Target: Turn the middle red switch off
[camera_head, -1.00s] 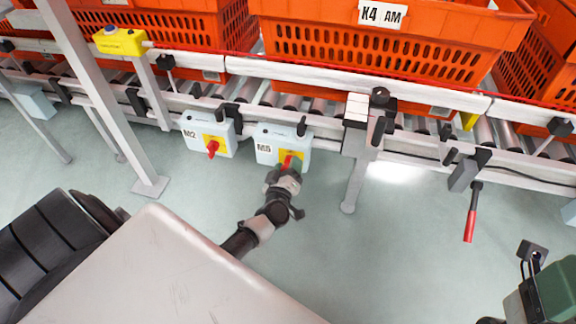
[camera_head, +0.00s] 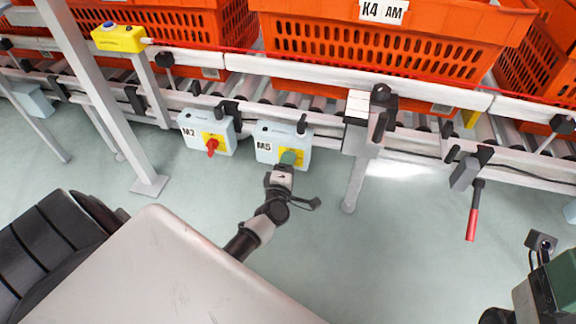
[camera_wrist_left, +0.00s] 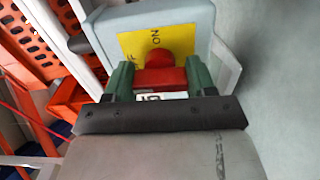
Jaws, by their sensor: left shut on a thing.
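A light-blue switch box labelled M5 (camera_head: 264,154) hangs under the conveyor rail, right of a similar box labelled M2 (camera_head: 187,121). My left gripper (camera_head: 288,158) is at the front of the M5 box, and its green fingers hide the red switch in the head view. In the left wrist view the red switch (camera_wrist_left: 158,62) sits on a yellow plate (camera_wrist_left: 133,42) with the word ON. Its red handle is between the two green fingers of my left gripper (camera_wrist_left: 160,76), which are shut on it. The M2 box has its own red switch (camera_head: 212,148).
Orange totes (camera_head: 390,45) stand on the roller conveyor above the boxes. Grey legs (camera_head: 358,180) reach the floor on both sides. A lever with a red grip (camera_head: 472,225) hangs at right. A yellow box (camera_head: 118,38) is at upper left. The floor below is clear.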

